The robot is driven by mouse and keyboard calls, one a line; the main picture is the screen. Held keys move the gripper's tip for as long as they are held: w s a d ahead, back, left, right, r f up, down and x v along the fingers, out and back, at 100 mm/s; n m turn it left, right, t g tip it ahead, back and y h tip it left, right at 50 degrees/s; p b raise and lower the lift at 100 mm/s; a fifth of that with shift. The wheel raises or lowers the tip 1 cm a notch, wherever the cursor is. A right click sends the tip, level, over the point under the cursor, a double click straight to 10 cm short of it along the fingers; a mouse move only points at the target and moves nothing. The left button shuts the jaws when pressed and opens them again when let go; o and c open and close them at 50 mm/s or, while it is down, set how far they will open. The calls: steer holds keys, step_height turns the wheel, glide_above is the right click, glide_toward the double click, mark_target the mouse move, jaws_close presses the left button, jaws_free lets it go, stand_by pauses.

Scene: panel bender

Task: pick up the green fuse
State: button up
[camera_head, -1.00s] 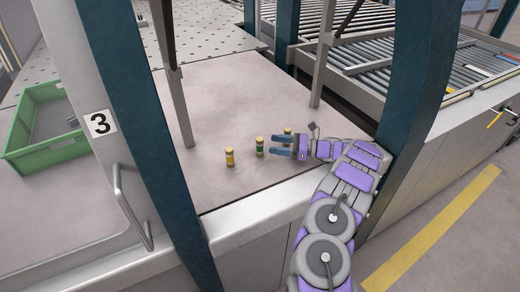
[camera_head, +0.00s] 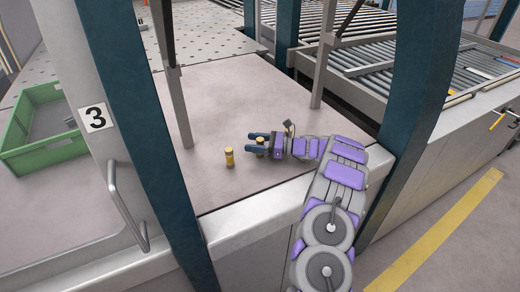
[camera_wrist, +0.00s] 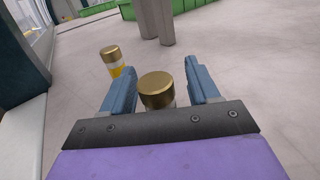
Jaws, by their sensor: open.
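The green fuse (camera_head: 260,141) stands upright on the tabletop between the fingers of my gripper (camera_head: 254,143).
The bare grey tabletop (camera_head: 220,100) is clear around the fuses. Grey posts (camera_head: 180,110) rise behind. A green crate (camera_head: 50,155) lies at far left. A blue-green frame column (camera_head: 150,150) stands left, with a roller conveyor (camera_head: 420,65) at back right.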

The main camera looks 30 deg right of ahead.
steer(key=shift+c, duration=0.4)
steer(key=c, duration=1)
steer(key=shift+o, duration=0.2)
steer(key=shift+r, duration=0.1)
